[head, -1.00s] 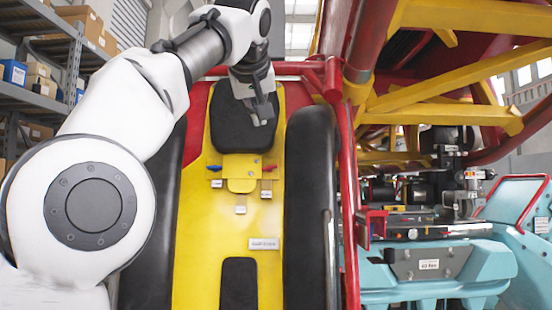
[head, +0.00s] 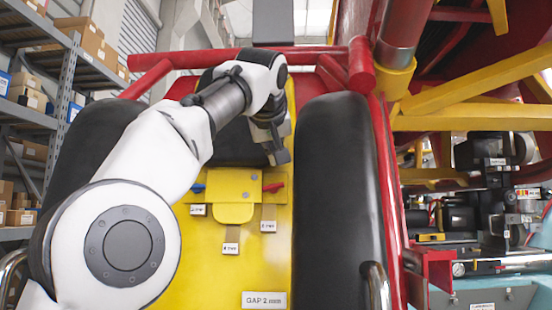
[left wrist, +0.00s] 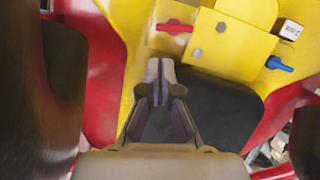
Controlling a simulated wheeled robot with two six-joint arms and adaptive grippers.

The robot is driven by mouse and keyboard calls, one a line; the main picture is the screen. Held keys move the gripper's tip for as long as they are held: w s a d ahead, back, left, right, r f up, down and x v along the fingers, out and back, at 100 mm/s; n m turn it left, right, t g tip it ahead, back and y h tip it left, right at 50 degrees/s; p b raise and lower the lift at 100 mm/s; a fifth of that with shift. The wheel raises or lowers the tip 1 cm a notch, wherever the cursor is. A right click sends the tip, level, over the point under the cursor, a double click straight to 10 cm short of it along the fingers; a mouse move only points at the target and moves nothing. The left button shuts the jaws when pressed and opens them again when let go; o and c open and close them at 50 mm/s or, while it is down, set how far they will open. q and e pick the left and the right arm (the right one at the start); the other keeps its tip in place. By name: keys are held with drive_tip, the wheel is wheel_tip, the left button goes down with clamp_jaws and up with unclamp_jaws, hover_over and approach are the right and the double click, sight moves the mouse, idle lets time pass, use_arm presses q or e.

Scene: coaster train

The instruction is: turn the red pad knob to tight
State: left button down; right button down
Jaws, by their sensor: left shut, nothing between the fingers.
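The red pad knob (head: 273,187) sticks out from the right side of a yellow bracket (head: 238,183) on the yellow seat back. A blue knob (head: 198,188) sticks out from its left side. My left gripper (head: 279,156) is shut and empty, a little above the red knob and apart from it. In the left wrist view the red knob (left wrist: 174,28) lies just beyond the shut fingertips (left wrist: 160,66), and the blue knob (left wrist: 278,63) is to the right. The knob's tight or loose setting cannot be read. My right gripper is out of view.
Three small white tags (head: 268,226) hang below the bracket. A sign (head: 264,300) reads "GAP 2 mm". A black padded bolster (head: 335,190) and a red tube frame stand close on the right. A black pad (head: 235,145) is partly hidden behind my arm.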

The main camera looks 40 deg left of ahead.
sight(279, 181)
use_arm(q)
drive_tip(key=p+x, duration=0.1)
drive_tip(key=x, duration=0.7)
drive_tip(key=shift+s+d+f+b, duration=0.2)
drive_tip(key=shift+d+f+b, duration=0.25)
drive_tip(key=shift+f, duration=0.35)
drive_tip(key=shift+s+a+r+p, duration=0.1)
drive_tip(key=shift+s+r+p, duration=0.05)
drive_tip(key=shift+r+p, duration=0.15)
